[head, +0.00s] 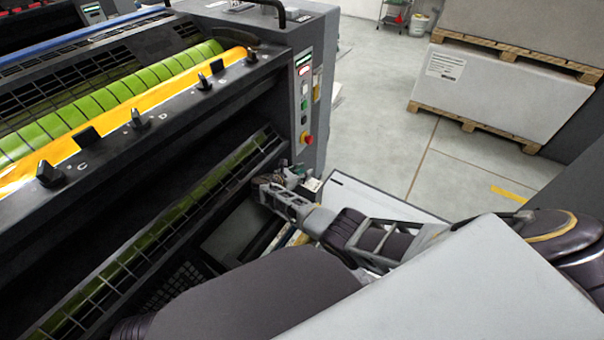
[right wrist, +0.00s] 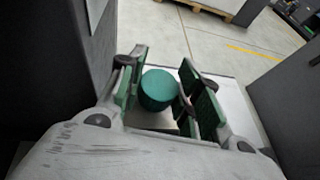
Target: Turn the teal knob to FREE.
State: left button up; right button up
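The teal knob (right wrist: 158,90) is a round, flat-topped cylinder in the right wrist view. It stands between the two green-padded fingers of my right gripper (right wrist: 163,60). No FREE mark or pointer is legible. My left gripper is not in view.
The press's button panel (head: 303,100) has a red button (head: 306,138) just above my right gripper. Black knobs (head: 138,119) line the press's upper ledge. A pale panel (head: 375,197) lies under my right arm. Wrapped stacks on pallets (head: 490,90) stand behind; the floor between is clear.

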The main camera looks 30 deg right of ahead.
jog(key=o, duration=0.4)
jog(key=shift+c, duration=0.2)
jog(key=shift+a, duration=0.1)
jog(key=v, duration=1.1)
jog(key=shift+s+a+r, duration=0.2)
jog(key=shift+a, duration=0.1)
jog(key=shift+s, duration=0.1)
dwell(0.4)
